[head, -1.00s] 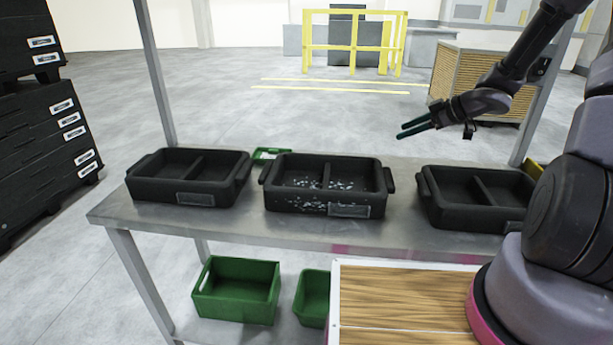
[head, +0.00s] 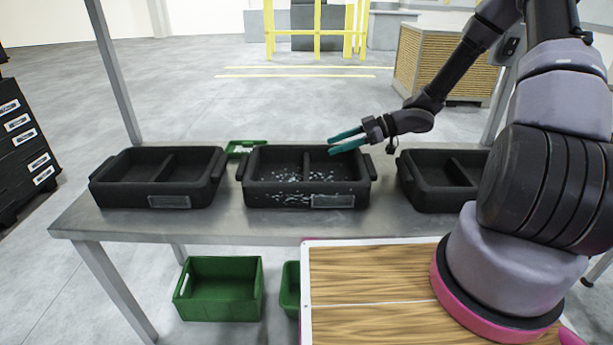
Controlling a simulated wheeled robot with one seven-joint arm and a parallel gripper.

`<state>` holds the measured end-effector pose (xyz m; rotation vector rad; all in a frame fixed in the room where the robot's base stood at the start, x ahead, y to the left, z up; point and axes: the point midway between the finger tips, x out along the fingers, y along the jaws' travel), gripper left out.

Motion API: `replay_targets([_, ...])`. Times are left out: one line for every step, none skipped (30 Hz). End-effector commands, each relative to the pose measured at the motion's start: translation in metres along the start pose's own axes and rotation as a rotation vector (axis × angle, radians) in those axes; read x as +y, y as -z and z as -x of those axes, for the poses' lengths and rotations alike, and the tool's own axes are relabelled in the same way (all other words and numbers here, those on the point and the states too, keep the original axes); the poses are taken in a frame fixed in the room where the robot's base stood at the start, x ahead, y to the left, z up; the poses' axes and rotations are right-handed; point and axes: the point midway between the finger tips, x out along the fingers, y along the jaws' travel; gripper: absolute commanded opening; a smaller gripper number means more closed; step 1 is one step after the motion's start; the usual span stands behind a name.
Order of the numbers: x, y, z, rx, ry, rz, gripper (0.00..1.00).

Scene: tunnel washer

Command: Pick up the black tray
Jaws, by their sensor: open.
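Three black trays, each split by a divider, stand in a row on a metal table. The middle black tray (head: 262,195) is speckled with white bits inside and on its front wall. The left black tray (head: 130,198) and the right black tray (head: 428,199) look clean and empty. The right one is partly hidden behind my arm. My gripper (head: 346,140) has teal fingers, open and empty, pointing left. It appears above the right back part of the middle tray, apart from it. Its exact height cannot be told.
The metal table (head: 232,228) has posts at its sides. A small green tray (head: 246,146) lies behind the middle tray. Green bins (head: 218,290) sit below the table. Stacked black crates (head: 22,150) stand at the left, and a slatted wooden box (head: 445,62) stands behind.

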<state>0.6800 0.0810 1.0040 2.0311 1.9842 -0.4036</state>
Motion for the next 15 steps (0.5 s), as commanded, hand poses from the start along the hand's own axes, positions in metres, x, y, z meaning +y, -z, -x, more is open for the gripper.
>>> replay_targets([-0.002, 0.0, -0.01, 0.003, 0.004, -0.002, 0.62])
replay_targets([-0.003, 0.0, -0.015, 0.003, 0.004, -0.002, 0.62])
replay_targets([-0.002, -0.001, -0.02, 0.002, 0.003, -0.001, 0.62])
replay_targets([-0.002, -0.001, -0.024, 0.002, 0.003, 0.0, 0.62])
replay_targets([-0.002, -0.001, -0.027, 0.002, 0.002, -0.001, 0.62])
replay_targets([-0.002, -0.001, -0.031, 0.001, 0.001, -0.002, 0.62])
replay_targets([-0.002, -0.001, -0.033, 0.001, 0.001, -0.002, 0.62])
replay_targets([-0.002, -0.001, -0.034, 0.001, 0.001, -0.001, 0.62])
replay_targets([-0.002, 0.0, -0.035, 0.001, 0.001, 0.0, 0.62])
replay_targets([-0.002, 0.0, -0.035, 0.001, 0.001, 0.0, 0.62])
replay_targets([-0.002, 0.0, -0.035, 0.0, 0.001, 0.0, 0.62])
replay_targets([-0.002, 0.0, -0.035, 0.0, 0.0, 0.001, 0.62])
replay_targets([-0.002, 0.0, -0.035, 0.0, 0.0, 0.0, 0.62])
replay_targets([-0.002, 0.0, -0.035, 0.0, 0.0, 0.0, 0.62])
replay_targets([-0.002, 0.0, -0.035, 0.0, 0.0, 0.0, 0.62])
